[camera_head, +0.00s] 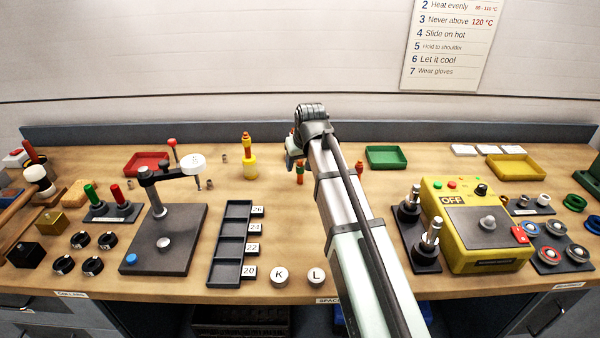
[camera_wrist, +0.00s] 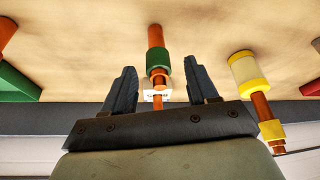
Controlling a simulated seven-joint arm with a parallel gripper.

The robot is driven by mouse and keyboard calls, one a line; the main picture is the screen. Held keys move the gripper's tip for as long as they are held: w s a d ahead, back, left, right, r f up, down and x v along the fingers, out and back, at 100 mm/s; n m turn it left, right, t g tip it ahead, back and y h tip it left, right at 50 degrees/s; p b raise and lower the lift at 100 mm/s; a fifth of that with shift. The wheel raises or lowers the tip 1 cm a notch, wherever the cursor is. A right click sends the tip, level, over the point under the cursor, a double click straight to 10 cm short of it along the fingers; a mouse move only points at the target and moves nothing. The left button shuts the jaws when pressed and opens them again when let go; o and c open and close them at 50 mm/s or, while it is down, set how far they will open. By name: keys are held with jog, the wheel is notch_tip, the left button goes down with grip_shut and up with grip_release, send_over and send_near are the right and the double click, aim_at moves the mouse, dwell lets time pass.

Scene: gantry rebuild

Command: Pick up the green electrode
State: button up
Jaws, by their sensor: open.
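The green electrode (camera_wrist: 158,62) is a copper-orange rod with a green band. In the wrist view it lies between the two spread fingers of my gripper (camera_wrist: 160,72), with a gap on both sides. In the head view the green electrode (camera_head: 300,174) stands upright near the back of the bench, just below my gripper (camera_head: 293,152); its upper part is partly hidden. My gripper is open and empty. I cannot tell how deep the rod sits between the fingers.
A yellow electrode (camera_head: 249,166) stands to the left, and a red-banded one (camera_head: 360,167) stands right of my arm. A red tray (camera_head: 147,162) and a green tray (camera_head: 387,157) lie near the back wall. A slotted dark rack (camera_head: 229,243) is in front.

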jog(key=shift+c, duration=0.2)
grip_shut()
dwell(0.3)
